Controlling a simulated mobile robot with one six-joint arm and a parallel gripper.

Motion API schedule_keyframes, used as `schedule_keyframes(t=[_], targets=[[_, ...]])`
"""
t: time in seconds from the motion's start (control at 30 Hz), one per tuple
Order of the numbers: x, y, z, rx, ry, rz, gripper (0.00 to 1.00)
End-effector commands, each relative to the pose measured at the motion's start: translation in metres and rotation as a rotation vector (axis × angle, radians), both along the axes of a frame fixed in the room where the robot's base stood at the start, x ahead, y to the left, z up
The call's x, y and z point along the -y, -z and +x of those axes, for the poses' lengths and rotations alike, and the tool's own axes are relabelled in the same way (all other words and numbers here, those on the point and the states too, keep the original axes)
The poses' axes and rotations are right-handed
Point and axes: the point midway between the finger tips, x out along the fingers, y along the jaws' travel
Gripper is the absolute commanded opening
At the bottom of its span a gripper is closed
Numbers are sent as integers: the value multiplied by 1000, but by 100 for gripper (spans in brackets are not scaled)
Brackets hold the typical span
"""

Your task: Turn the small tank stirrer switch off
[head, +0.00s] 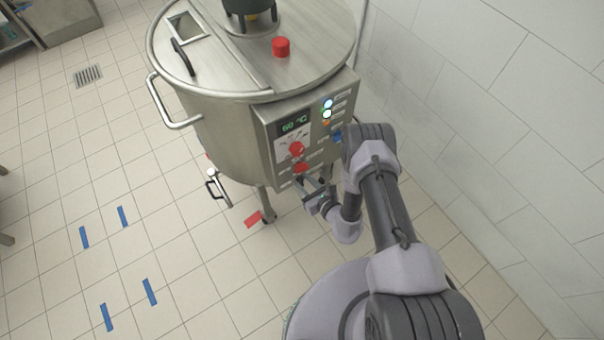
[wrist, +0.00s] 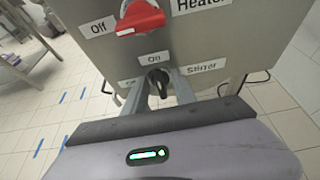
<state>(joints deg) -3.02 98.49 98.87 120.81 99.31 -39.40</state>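The stirrer switch is a small dark knob (wrist: 158,80) in the wrist view, below the "On" label (wrist: 153,58) and left of the "Stirrer" label (wrist: 202,67). Its handle looks roughly upright, in line with "On". A label to its left is partly hidden by a finger. My gripper (wrist: 158,93) has one finger on each side of the knob, with gaps visible, so it looks open. Contact cannot be told. In the head view my gripper (head: 313,186) is at the lower edge of the control panel (head: 284,163), and the stirrer switch is not clearly visible there.
The red heater knob (wrist: 140,18) sits just above the stirrer switch. The steel tank (head: 225,130) carries the panel. A white tiled wall (head: 480,110) stands close on the right. A drain valve (head: 218,186) sticks out at lower left.

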Motion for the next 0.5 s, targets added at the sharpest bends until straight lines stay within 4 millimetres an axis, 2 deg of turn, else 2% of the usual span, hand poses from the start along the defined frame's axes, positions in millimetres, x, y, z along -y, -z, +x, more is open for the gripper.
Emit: schedule_keyframes(t=[0.27,0.43,0.5], targets=[[-1,0,0,0,1,0,33],[-1,0,0,0,0,0,0],[-1,0,0,0,0,0,0]])
